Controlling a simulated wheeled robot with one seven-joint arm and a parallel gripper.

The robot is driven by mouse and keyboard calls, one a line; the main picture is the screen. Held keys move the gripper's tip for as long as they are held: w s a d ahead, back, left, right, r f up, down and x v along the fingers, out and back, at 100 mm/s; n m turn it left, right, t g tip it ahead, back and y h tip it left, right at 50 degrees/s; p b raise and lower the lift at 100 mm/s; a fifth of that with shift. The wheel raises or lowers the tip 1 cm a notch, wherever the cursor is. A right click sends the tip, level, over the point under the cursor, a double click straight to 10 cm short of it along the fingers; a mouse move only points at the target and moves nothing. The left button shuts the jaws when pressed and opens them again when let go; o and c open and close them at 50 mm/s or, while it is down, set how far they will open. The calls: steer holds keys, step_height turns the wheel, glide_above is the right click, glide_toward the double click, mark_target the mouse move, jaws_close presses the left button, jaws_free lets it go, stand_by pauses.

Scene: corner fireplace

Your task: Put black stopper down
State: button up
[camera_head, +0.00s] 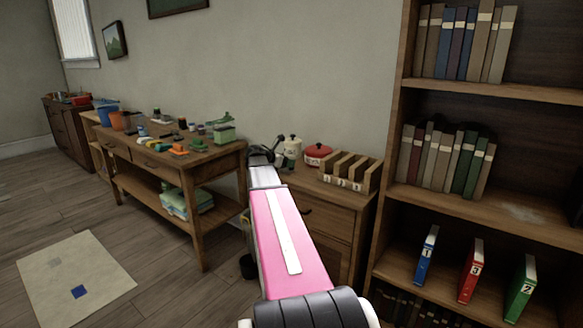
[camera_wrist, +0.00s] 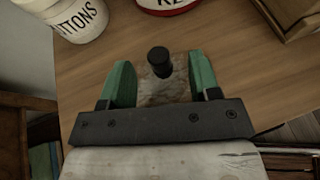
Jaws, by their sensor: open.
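The black stopper (camera_wrist: 160,60) stands upright on the wooden cabinet top (camera_wrist: 100,62), as the wrist view shows. My gripper (camera_wrist: 163,75) is open, with its two green fingers apart on either side of the stopper. I see a gap between the stopper and each finger. In the head view my gripper (camera_head: 262,152) is over the left part of the small cabinet, and the stopper cannot be made out there.
A white jar (camera_head: 292,147) marked BUTTONS and a red pot (camera_head: 317,155) stand just beyond my gripper. A slotted wooden holder (camera_head: 372,172) is to their right. A cluttered workbench (camera_head: 221,160) is left, and a tall bookshelf (camera_head: 490,92) is right.

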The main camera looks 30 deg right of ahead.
mark_target(294, 169)
steer(key=x, duration=0.5)
steer(key=shift+w, duration=0.15)
jaws_close()
steer(key=shift+r, duration=0.1)
